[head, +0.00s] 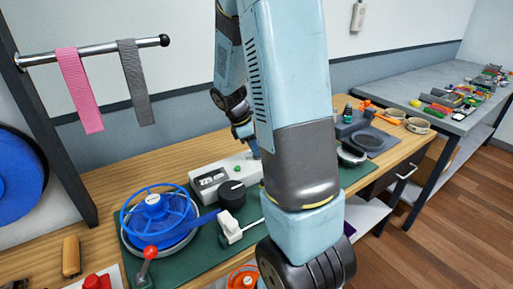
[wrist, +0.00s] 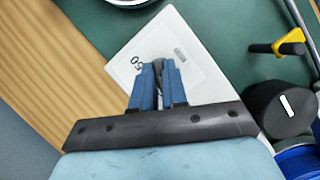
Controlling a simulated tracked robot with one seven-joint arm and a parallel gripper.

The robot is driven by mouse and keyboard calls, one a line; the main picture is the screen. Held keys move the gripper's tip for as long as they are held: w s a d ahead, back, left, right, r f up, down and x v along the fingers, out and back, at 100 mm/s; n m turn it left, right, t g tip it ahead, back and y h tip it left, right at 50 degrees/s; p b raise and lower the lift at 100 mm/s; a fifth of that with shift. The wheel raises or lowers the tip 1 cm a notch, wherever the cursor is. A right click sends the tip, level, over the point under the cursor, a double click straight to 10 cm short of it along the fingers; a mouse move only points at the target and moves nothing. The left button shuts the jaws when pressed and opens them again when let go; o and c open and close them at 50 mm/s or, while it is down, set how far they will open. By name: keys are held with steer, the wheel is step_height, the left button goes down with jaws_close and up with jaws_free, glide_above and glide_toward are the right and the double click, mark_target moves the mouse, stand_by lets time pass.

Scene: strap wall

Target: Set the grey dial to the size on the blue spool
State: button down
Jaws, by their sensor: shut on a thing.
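My gripper (wrist: 159,85) has its blue fingers closed around a small grey piece (wrist: 158,67), seemingly the grey dial, over a white plate (wrist: 128,50). The fingers cover most of the dial, so its pointer cannot be read. A printed "50" shows beside the fingers, with a small label on the other side. In the head view, my arm hides part of the white unit (head: 208,181). The blue spool (head: 155,208) lies on the green mat at left; its size marking is not readable. A blue edge of it shows in the wrist view (wrist: 303,162).
A black knob (head: 232,194) with a white mark stands between spool and arm. A white clamp-like part (head: 231,228) and a red-knobbed lever (head: 150,253) are in front. Pink (head: 79,90) and grey straps (head: 136,82) hang from a rail. Dark equipment (head: 369,139) stands at right.

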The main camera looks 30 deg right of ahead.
steer(key=shift+m, duration=0.3)
steer(key=m, duration=0.2)
steer(key=m+g+y, duration=0.1)
steer(key=m, duration=0.2)
steer(key=shift+w+d+m+g+y, duration=0.15)
steer(key=shift+m+g+y, duration=0.15)
steer(key=m+y, duration=0.1)
steer(key=m, duration=0.1)
steer(key=m+y, duration=0.1)
steer(key=m, duration=0.2)
steer(key=shift+d+g, duration=0.1)
steer(key=shift+g, duration=0.2)
steer(key=shift+m, duration=0.3)
steer(key=c, duration=1.2)
jaws_free()
steer(key=shift+o, duration=0.2)
steer(key=v, duration=1.3)
steer(key=shift+w+r, duration=0.25)
